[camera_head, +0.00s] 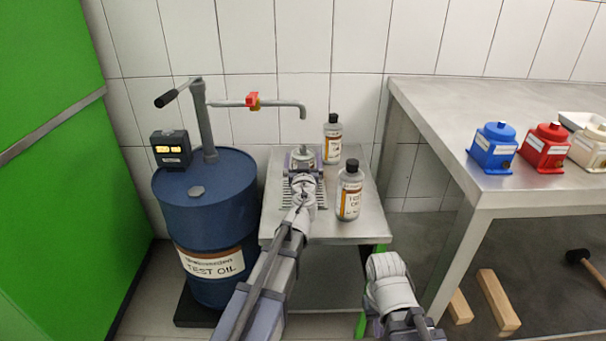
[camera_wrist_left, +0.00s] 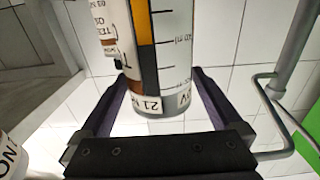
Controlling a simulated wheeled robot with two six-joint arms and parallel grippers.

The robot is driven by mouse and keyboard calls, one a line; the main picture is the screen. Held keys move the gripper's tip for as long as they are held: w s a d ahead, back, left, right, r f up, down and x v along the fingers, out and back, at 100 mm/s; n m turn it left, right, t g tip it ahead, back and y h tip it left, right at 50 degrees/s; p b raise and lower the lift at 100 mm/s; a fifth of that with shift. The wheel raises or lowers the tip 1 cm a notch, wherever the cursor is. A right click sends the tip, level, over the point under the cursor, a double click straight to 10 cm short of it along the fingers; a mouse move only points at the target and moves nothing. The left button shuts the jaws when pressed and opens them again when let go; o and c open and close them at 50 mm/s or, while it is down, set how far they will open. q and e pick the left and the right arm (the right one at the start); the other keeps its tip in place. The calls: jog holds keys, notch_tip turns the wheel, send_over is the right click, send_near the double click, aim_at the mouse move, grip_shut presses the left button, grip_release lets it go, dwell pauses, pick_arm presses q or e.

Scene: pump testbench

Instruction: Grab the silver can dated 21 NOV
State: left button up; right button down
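A silver can with a graded scale and a "21 NOV" tag shows close up in the left wrist view (camera_wrist_left: 172,70). In the head view, a silver can (camera_head: 303,154) stands under the pump spout on the drip grate. My left gripper (camera_head: 303,160) is around it, with one dark finger on each side. In the left wrist view, the can fills the space between the fingertips (camera_wrist_left: 155,85). I cannot tell if the fingers press on it. My right wrist is at the bottom right of the head view; its fingers cannot be seen.
Two dark-capped test oil bottles (camera_head: 349,191) (camera_head: 332,138) stand right of the can on the small steel table (camera_head: 325,232). A blue drum (camera_head: 206,210) with a hand pump stands left. A steel bench (camera_head: 440,115) bears coloured boxes at right.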

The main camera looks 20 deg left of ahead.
pick_arm(q)
grip_shut()
dwell(0.7)
